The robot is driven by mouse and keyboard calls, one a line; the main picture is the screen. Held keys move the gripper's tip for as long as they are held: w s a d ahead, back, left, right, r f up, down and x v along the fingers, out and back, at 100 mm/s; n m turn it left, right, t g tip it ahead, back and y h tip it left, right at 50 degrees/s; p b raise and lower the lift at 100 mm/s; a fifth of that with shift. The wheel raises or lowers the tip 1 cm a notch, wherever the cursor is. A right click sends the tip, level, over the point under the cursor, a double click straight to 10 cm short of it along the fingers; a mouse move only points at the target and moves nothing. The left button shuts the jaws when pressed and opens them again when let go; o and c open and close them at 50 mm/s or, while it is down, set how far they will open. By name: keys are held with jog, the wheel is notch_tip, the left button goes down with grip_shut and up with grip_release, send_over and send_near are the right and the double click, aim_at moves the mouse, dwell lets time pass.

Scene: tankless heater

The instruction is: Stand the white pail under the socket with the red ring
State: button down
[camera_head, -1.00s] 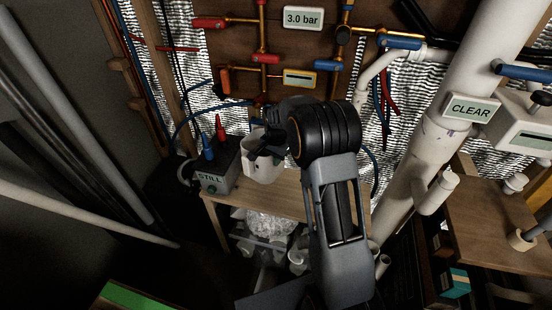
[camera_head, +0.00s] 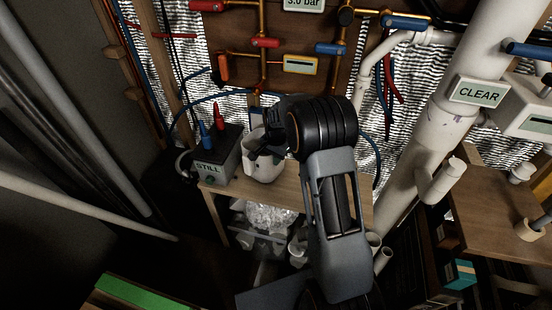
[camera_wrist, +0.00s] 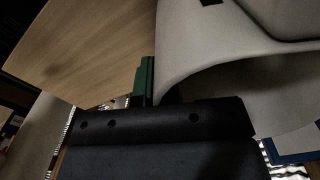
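The white pail (camera_head: 263,167) stands upright on a small wooden bench (camera_head: 285,194), just right of the grey box labelled STILL. My gripper (camera_head: 268,128) is at the pail's upper right side, mostly hidden behind my dark wrist. In the wrist view the pail (camera_wrist: 235,50) fills the upper right, very close to the dark gripper body. A green piece (camera_wrist: 145,78) shows against the pail's edge; I cannot tell whether the fingers are closed on it. I cannot make out a socket with a red ring.
The STILL box (camera_head: 214,158) with red and blue plugs stands close left of the pail. Copper pipes with red and blue valves cross the board behind. A thick white pipe (camera_head: 437,130) rises at the right. A clear bin (camera_head: 268,219) is below the bench.

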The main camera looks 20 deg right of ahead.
jog(key=shift+f+b, duration=0.3)
jog(key=shift+f, duration=0.2)
jog(key=c, duration=1.2)
grip_release()
jog(key=shift+c, duration=0.2)
notch_tip(320, 180, up, 14)
jog(key=shift+f+p, duration=0.1)
jog(key=shift+p, duration=0.85)
